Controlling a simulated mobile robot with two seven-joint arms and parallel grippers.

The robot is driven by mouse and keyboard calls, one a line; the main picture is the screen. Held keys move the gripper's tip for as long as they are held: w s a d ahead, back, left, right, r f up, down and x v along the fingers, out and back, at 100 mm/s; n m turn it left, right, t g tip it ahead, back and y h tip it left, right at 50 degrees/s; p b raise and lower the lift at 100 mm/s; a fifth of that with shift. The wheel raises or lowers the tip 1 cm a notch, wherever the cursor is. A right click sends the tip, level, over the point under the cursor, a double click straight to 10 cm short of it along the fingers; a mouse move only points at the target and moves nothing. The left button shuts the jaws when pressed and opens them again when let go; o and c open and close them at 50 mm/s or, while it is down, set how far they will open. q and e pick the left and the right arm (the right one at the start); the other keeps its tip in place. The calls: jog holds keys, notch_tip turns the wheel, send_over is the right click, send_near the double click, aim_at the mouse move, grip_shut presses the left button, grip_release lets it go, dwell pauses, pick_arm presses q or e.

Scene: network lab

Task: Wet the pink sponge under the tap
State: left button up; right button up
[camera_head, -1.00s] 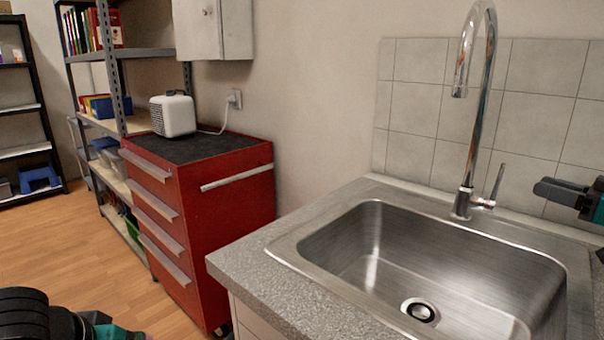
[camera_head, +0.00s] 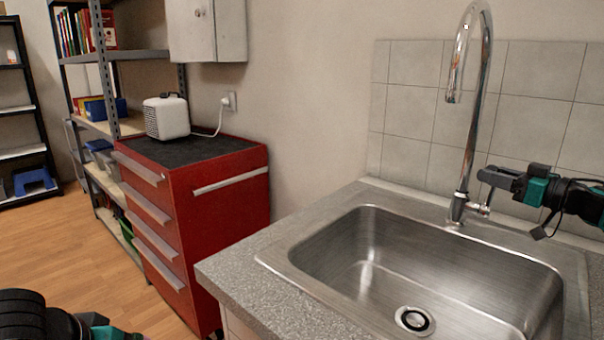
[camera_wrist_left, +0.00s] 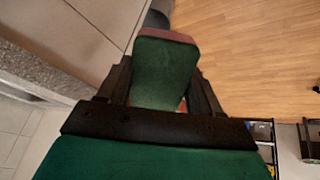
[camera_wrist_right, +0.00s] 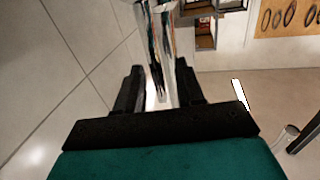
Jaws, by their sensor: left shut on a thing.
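The tap (camera_head: 466,150) stands at the back of the steel sink (camera_head: 350,262), its spout arched over the basin. No water shows below the spout. My right gripper (camera_head: 486,177) is beside the tap's base from the right, at its side lever, which is mostly hidden behind it. In the right wrist view its fingers (camera_wrist_right: 160,85) are apart, with chrome tap parts between and beyond them. In the left wrist view my left gripper (camera_wrist_left: 163,80) is shut on the sponge (camera_wrist_left: 163,62), which shows a green face and pink edge. The left gripper's fingers are outside the head view.
A grey speckled counter (camera_head: 255,292) surrounds the sink. A red tool cabinet (camera_head: 225,215) with a white heater (camera_head: 167,117) on top stands to the left. Tiled wall (camera_head: 410,120) rises close behind the tap. The basin is empty, with a drain (camera_head: 415,320).

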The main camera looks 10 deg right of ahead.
jog(key=shift+w+a, duration=0.35)
jog(key=shift+w, duration=0.25)
grip_shut()
